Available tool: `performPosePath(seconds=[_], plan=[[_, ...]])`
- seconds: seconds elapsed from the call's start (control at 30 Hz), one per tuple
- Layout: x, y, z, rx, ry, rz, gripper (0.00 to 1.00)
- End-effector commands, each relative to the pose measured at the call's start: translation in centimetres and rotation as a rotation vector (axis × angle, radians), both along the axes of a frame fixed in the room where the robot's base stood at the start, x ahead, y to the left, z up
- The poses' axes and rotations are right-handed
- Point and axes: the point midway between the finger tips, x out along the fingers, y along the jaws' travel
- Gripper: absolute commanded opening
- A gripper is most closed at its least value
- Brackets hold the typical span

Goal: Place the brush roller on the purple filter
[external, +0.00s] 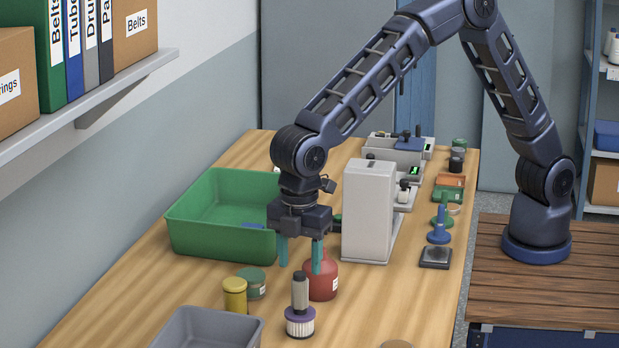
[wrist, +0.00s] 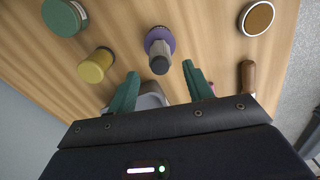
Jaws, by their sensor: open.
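A grey upright cylinder with a dark end, which looks like the brush roller (external: 300,288), stands on the purple filter (external: 300,325), a short round piece with a purple rim and pale ribbed side. In the wrist view the roller (wrist: 160,58) projects from the purple disc of the filter (wrist: 158,36), just ahead of the fingers. My gripper (external: 300,262) points down with its two green fingers spread and nothing held. It is above and behind the roller and apart from it. The contact between roller and filter is too small to judge exactly.
A red bottle (external: 322,280) stands close behind my fingers. A yellow jar (external: 235,297) and a green tin (external: 252,285) are to the left. A grey bin (external: 252,326) is front left, a green bin (external: 190,238) farther back. A tall grey box (external: 367,215) stands right.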

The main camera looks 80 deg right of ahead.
Motion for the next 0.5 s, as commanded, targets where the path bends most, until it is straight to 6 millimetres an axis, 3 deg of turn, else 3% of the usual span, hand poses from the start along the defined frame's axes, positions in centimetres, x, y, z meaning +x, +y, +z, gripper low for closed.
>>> performPosePath(seconds=[0.2,0.5], plan=[[0.0,0.0,3.2,0.001,-0.001,0.000,0.51],[0.0,0.0,4.5,0.001,0.000,0.000,0.51]])
